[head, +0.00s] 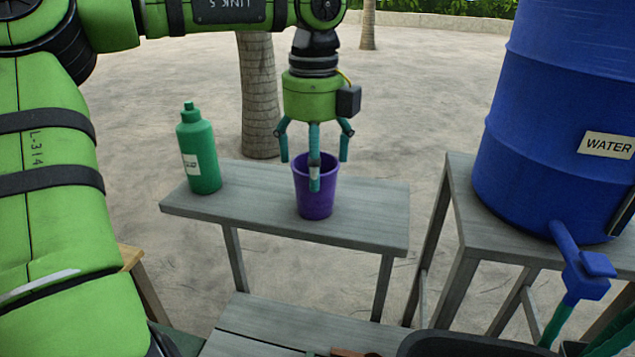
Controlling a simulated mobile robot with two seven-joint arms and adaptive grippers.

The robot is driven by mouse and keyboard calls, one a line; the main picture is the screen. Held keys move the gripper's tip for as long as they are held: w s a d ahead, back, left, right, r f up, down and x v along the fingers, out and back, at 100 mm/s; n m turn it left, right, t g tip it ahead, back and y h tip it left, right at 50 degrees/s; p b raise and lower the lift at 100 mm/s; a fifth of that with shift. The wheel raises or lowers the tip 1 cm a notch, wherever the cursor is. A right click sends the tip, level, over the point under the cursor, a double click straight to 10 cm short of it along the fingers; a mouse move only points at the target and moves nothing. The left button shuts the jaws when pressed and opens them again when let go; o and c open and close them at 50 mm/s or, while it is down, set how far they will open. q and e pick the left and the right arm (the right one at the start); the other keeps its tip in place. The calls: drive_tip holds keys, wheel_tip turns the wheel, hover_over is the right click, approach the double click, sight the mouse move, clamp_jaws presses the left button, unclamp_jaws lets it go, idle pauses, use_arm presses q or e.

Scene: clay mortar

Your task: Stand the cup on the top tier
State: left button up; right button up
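A purple cup (317,207) stands upright on the upper tier (365,213) of a grey wooden stand, right of its middle. My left gripper (314,167) points straight down above the cup with its fingers spread open. Its side fingers are at about rim height in the picture, one on each side of the cup. The front finger overlaps the cup's near wall; I cannot tell whether it touches. My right gripper is not in view.
A green bottle (199,152) stands on the upper tier's left end. A lower tier (255,325) lies below. A blue water barrel (555,120) with a tap (585,270) sits on another grey table (463,200) at right. A tree trunk (257,95) stands behind.

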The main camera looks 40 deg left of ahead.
use_arm(q)
wheel_tip(320, 180, down, 4)
drive_tip(key=shift+r+p, duration=0.1)
drive_tip(key=shift+p, duration=0.55)
drive_tip(key=shift+w+f, duration=0.15)
drive_tip(key=shift+f, duration=0.1)
drive_tip(key=c, duration=1.2)
drive_tip(key=shift+c, duration=0.7)
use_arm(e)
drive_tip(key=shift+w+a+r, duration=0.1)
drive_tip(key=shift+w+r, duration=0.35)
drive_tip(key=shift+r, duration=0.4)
